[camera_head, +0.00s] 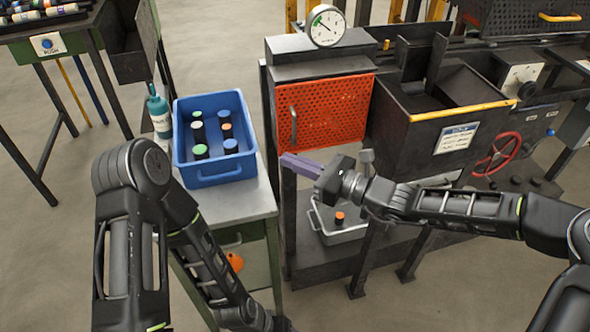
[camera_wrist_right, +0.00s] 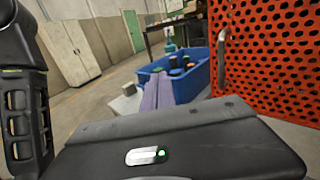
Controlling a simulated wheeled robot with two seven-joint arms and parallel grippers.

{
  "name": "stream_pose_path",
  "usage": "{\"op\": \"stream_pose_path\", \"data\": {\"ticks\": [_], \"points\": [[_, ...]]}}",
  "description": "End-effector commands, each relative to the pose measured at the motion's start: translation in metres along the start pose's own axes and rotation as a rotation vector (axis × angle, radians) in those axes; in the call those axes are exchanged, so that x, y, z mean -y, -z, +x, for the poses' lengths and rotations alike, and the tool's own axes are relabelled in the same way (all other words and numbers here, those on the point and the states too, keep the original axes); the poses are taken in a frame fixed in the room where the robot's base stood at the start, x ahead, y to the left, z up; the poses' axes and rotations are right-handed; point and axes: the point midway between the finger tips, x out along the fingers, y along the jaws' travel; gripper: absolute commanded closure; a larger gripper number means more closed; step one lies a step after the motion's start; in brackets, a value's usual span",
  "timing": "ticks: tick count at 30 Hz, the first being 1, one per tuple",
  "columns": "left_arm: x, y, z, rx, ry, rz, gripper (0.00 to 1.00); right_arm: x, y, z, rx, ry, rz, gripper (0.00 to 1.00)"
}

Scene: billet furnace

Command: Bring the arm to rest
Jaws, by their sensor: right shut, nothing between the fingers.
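My right gripper (camera_head: 290,161) is shut and empty, its purple fingers together and pointing left in the head view. It hangs in front of the furnace frame, below the orange perforated door (camera_head: 325,112) and to the right of the blue crate (camera_head: 216,177). In the right wrist view the purple fingers (camera_wrist_right: 157,92) point toward the blue crate (camera_wrist_right: 203,76), with the orange door (camera_wrist_right: 270,55) close on the right.
The blue crate holds several dark billets with coloured tops and stands on a grey bench (camera_head: 253,200) beside a teal bottle (camera_head: 159,112). A grey tray (camera_head: 343,236) with an orange-topped billet sits low under the furnace. A red handwheel (camera_head: 497,153) is at right.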

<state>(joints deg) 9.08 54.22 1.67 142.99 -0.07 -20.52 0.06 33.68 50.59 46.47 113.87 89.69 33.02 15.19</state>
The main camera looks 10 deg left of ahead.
Motion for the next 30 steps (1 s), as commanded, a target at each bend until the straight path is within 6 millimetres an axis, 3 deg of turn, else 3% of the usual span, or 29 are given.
{"op": "stream_pose_path", "data": {"ticks": [6,23,26,29,30], "points": [[0.001,0.0,0.002,-0.001,0.0,0.0,0.36,-0.012,0.001,-0.013,-0.001,0.0,0.001,1.0],[0.001,0.0,0.002,-0.001,0.0,0.0,0.36,-0.012,0.003,-0.013,-0.011,0.002,-0.009,1.0],[0.001,0.0,0.002,-0.001,0.0,0.0,0.36,-0.017,0.018,-0.013,-0.072,-0.013,-0.066,1.0],[0.001,0.0,0.002,-0.001,0.0,0.0,0.36,-0.03,0.051,-0.019,-0.179,-0.061,-0.171,1.0],[0.001,0.0,0.002,-0.001,0.0,0.0,0.36,-0.036,0.07,-0.025,-0.233,-0.085,-0.217,1.0]]}}
